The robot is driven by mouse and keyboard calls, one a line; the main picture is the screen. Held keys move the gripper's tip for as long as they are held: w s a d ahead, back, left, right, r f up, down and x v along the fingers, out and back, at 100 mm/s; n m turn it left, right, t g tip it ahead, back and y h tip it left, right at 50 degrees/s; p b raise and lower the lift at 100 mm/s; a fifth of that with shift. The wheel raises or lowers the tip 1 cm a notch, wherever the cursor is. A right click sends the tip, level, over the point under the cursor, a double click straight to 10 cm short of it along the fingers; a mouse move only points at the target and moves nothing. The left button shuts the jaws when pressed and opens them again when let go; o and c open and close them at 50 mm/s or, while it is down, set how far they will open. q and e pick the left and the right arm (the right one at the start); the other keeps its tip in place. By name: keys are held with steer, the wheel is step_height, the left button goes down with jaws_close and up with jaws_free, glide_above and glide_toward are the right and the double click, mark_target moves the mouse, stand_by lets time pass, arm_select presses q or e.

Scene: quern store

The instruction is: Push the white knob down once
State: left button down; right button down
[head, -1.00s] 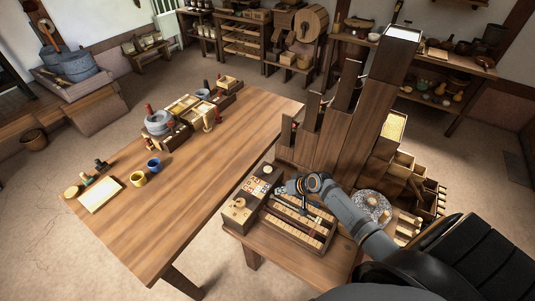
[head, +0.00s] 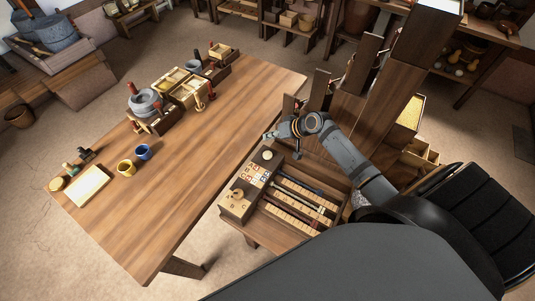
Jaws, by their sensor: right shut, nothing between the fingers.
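The white knob (head: 267,155) is a small round pale cap on the far end of a wooden box (head: 234,208) with small marked tiles on top. The box stands at the left side of a low wooden stand. My right gripper (head: 267,135) is shut and empty. It appears just beyond the knob in the head view, with a visible gap between them in the picture. I cannot tell its height above the box. My left gripper is not in view.
A tray of several keyed rows (head: 302,203) lies right of the box. Tall wooden columns (head: 392,85) rise behind my right arm. The long table (head: 205,150) on the left holds a yellow cup (head: 126,168), a blue cup (head: 143,152) and small mills; its middle is clear.

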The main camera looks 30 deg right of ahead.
steer(key=f, duration=0.1)
steer(key=b, duration=0.7)
glide_above(269, 155)
step_height(269, 155, down, 7)
steer(key=shift+d+r, duration=0.1)
steer(key=shift+r, duration=0.05)
steer(key=shift+f+b, duration=0.35)
steer(key=shift+f, duration=0.15)
steer(key=shift+s, duration=0.1)
steer(key=shift+f, duration=0.4)
